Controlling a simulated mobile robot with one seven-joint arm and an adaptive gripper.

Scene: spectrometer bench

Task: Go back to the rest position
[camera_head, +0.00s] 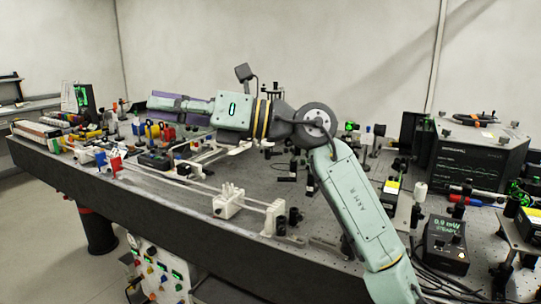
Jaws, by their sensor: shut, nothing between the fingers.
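My arm rises from the lower right, bends above the bench and reaches left over it. The fingertips are small and hard to make out at this distance.
Red and blue blocks (116,164) stand below and left of my gripper. A white rail-mounted holder (228,201) sits near the front edge. A dark instrument with a screen (480,155) and a power meter (446,243) stand right of my arm. Optics crowd the bench.

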